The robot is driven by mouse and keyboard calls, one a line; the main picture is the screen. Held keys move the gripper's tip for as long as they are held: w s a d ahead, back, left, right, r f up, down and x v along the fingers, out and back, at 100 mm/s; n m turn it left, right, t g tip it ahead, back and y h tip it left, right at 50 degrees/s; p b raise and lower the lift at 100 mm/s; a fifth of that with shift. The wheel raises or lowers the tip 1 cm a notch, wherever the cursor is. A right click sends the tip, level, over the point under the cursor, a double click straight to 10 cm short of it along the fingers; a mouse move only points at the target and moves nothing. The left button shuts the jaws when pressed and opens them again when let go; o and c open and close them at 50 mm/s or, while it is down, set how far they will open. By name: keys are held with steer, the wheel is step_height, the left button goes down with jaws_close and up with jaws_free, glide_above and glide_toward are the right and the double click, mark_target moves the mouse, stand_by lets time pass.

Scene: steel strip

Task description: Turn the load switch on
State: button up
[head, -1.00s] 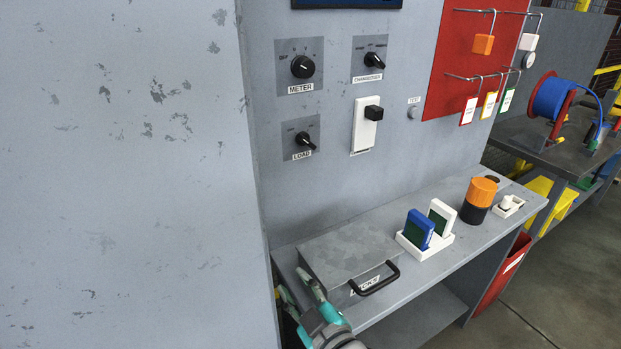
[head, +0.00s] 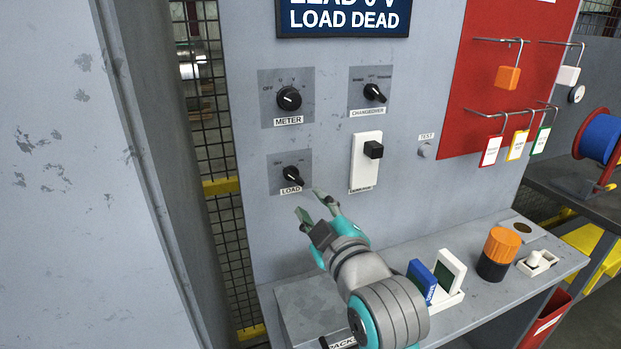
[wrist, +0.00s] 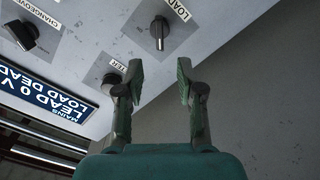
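The load switch (head: 292,174) is a black rotary knob on a grey plate labelled LOAD, at the lower left of the panel. The end of its knob extends to the lower right in the head view. In the wrist view the load switch (wrist: 159,30) shows at the top, beyond the fingertips. My gripper (head: 311,203) is in front of the panel, just below and right of the switch in the head view. Its two fingers (wrist: 158,72) are spread apart with nothing between them. I see no contact with the knob.
The meter knob (head: 289,98) is above, the changeover knob (head: 374,92) to its right, and a white unit with a black handle (head: 373,149) below that. The display (head: 343,17) reads LOAD DEAD. A shelf (head: 500,290) juts out below, holding several items.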

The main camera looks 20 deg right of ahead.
mark_target(295, 180)
steer(key=w, duration=1)
steer(key=shift+w, duration=0.25)
jaws_close()
